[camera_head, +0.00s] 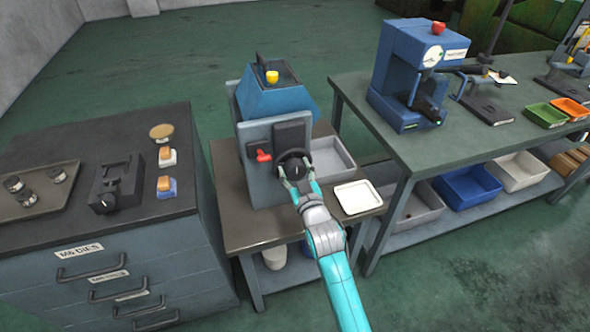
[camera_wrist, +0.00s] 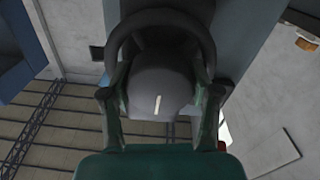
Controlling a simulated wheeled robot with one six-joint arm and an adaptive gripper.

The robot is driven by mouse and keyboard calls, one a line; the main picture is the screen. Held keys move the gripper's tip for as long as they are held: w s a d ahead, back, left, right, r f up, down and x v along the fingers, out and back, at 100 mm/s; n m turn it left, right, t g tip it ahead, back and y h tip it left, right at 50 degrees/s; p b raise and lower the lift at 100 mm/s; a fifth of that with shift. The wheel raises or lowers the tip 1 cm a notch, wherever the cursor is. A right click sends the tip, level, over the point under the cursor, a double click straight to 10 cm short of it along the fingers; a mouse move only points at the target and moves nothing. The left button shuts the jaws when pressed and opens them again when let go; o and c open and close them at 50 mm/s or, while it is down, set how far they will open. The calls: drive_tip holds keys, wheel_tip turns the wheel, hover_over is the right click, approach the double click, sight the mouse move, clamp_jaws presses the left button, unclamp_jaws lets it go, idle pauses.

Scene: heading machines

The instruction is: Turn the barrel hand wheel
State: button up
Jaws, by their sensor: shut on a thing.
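The barrel hand wheel is a dark ring (camera_head: 295,160) on the front of the blue-grey machine (camera_head: 262,140), on the small middle table. My gripper (camera_head: 296,181) reaches it from the front and is shut on it. In the wrist view the dark wheel rim (camera_wrist: 160,17) arches above a grey rounded hub with a short white mark. The gripper's two fingers (camera_wrist: 160,100) stand on either side of this hub. The exact finger contact is dark and hard to make out.
A red handle (camera_head: 263,156) sticks out just left of the wheel. A grey bin (camera_head: 330,158) and a white tray (camera_head: 358,197) lie to the right. A drawer cabinet (camera_head: 120,245) stands at left. A bench (camera_head: 440,150) with a blue press (camera_head: 405,75) stands at right.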

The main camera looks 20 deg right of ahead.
idle(0.3)
drive_tip(key=o, duration=1.2)
drive_tip(key=s, duration=1.2)
drive_tip(key=shift+f, duration=0.15)
